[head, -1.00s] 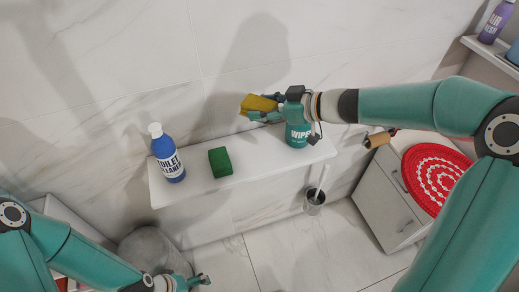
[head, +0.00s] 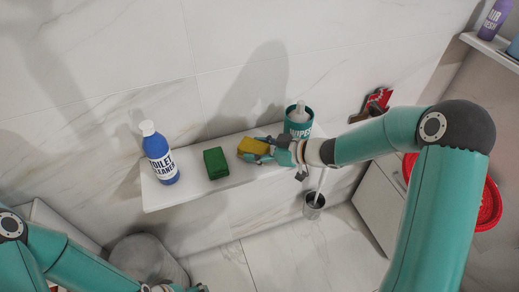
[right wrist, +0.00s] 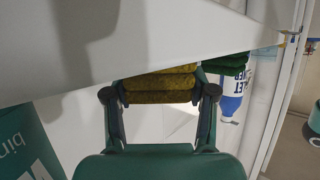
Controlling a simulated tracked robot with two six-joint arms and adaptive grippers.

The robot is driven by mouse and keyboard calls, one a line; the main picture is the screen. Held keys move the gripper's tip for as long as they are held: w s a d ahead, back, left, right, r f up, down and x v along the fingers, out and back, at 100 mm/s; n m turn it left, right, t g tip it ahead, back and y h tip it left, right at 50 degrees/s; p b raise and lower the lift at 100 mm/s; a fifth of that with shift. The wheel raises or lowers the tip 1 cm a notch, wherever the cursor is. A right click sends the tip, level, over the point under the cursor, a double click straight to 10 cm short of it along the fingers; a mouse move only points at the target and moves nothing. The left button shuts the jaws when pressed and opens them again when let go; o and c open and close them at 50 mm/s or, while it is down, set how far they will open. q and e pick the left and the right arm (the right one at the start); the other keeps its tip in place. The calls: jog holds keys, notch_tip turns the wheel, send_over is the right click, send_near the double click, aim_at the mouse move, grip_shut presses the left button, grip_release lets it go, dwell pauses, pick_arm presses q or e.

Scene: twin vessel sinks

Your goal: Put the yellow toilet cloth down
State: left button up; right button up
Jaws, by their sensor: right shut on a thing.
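The yellow toilet cloth (head: 252,147) is a folded yellow block held low over the white shelf (head: 215,190), between the green block and the wipes tub; I cannot tell whether it touches the shelf. My right gripper (head: 268,151) is shut on it, reaching in from the right. In the right wrist view the cloth (right wrist: 158,86) shows between the two fingers, its upper part close to the shelf edge (right wrist: 200,62). My left gripper (head: 190,288) is at the bottom edge of the head view, largely cut off, away from the shelf.
A green block (head: 216,163) and a blue toilet cleaner bottle (head: 160,155) stand left of the cloth. A green wipes tub (head: 299,122) stands close behind my right gripper. A toilet brush holder (head: 314,204) is on the floor below. The shelf's front left part is bare.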

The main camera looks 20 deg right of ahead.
jog(key=shift+f, duration=0.15)
jog(key=o, duration=1.1)
jog(key=shift+o, duration=0.2)
jog(key=shift+d+r, duration=0.1)
jog(key=shift+r, duration=0.15)
jog(key=v, duration=1.2)
jog(key=shift+p, duration=0.3)
